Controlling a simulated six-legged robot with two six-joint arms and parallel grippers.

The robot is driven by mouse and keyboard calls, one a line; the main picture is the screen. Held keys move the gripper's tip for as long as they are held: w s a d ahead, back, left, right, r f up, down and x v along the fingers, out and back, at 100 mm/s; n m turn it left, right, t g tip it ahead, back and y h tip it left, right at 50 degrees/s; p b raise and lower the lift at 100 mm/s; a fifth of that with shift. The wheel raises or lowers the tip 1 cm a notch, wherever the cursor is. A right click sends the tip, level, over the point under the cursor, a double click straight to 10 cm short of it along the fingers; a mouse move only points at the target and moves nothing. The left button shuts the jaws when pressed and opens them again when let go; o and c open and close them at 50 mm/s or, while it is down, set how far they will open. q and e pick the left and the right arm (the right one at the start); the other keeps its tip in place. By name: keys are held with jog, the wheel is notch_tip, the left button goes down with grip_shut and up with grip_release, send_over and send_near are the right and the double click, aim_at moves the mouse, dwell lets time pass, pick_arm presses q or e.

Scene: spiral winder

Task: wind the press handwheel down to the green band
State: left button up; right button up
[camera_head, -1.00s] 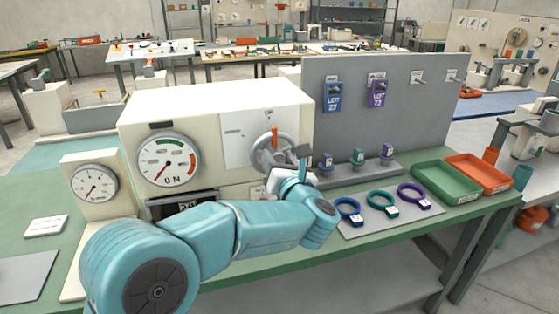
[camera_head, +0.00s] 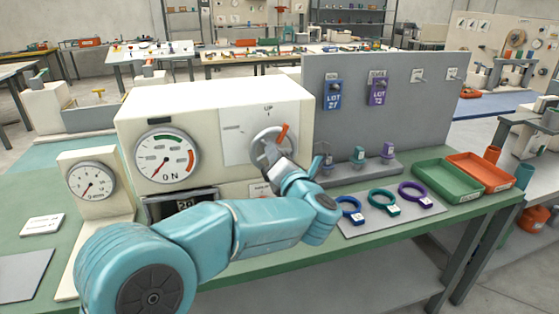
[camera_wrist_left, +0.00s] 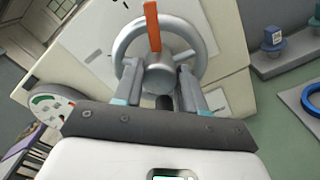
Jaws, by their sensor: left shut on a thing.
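The grey press handwheel (camera_head: 262,142) is on the front plate of the cream press cabinet (camera_head: 215,112). Its orange spoke mark (camera_head: 283,133) leans up and to the right in the head view. In the left wrist view the gripper's fingers (camera_wrist_left: 158,74) lie either side of the hub, with the orange mark (camera_wrist_left: 152,28) above. The large dial (camera_head: 166,150) has a green band (camera_head: 168,138) at its top and a red one at right. Its needle points down-left. My right gripper is out of view.
A small dial (camera_head: 91,181) stands left of the cabinet. Right of the wheel are a grey board (camera_head: 380,110), coloured rings (camera_head: 383,202), a green tray (camera_head: 446,181) and an orange tray (camera_head: 480,173).

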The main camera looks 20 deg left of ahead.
pick_arm(q)
jog(key=shift+s+a+f+m+p, duration=0.15)
jog(key=shift+m+p, duration=3.2)
jog(key=shift+m, duration=4.25)
jog(key=shift+w+f+m+p, duration=0.15)
jog(key=shift+m+p, duration=3.2)
jog(key=shift+m, duration=4.25)
jog(key=shift+s+f, duration=0.1)
jog(key=shift+s, duration=0.05)
jog(key=o, duration=1.1)
jog(key=shift+c, duration=0.2)
